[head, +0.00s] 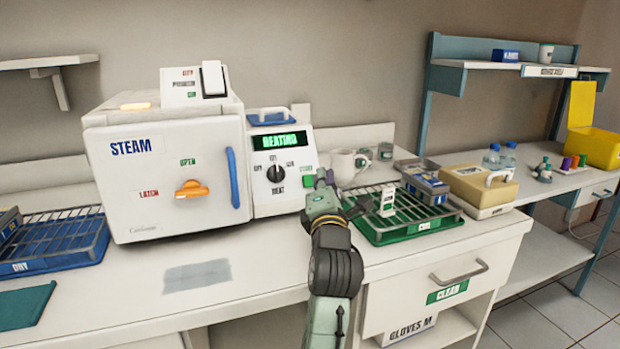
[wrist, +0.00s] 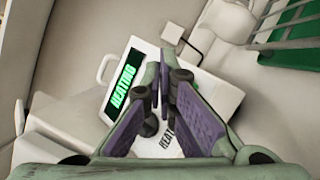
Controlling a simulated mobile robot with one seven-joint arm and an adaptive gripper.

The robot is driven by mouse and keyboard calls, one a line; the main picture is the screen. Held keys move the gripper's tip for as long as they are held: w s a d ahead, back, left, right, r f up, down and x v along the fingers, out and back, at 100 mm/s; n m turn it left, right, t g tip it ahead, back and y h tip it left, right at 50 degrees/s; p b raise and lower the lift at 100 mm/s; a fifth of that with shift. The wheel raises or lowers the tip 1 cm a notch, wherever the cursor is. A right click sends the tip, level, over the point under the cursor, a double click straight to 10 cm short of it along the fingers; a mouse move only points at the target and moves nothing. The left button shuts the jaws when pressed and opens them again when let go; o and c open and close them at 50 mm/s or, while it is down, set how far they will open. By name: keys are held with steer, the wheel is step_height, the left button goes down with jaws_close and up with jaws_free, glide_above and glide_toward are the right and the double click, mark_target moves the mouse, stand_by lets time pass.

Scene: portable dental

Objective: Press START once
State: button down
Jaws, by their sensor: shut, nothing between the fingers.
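The white control panel (head: 280,147) stands on the right side of the STEAM machine (head: 165,180). Its green display (head: 279,141) reads HEATING, and it also shows in the wrist view (wrist: 124,83). Below it is a black knob (head: 275,174). A small green patch (head: 308,182) sits at the panel's lower right, where START would be read, but its lettering is too small to read. My gripper (head: 325,180) is shut and empty, just right of that patch; I cannot tell whether it touches the panel. In the wrist view its fingers (wrist: 158,78) cover part of the panel.
A white mug (head: 344,167) stands just behind my gripper. A green rack (head: 400,222) with a small white pack (head: 388,200) is to the right. A blue rack (head: 55,243) is at the left. The counter front holds a grey patch (head: 197,275) and is mostly clear.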

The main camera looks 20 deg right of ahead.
steer(key=shift+s+r+p, duration=0.2)
steer(key=shift+s+r, duration=0.15)
steer(key=shift+s, duration=0.25)
steer(key=shift+s+r+p, duration=0.2)
steer(key=shift+s+r, duration=0.1)
steer(key=shift+s, duration=0.3)
steer(key=shift+s+f, duration=0.1)
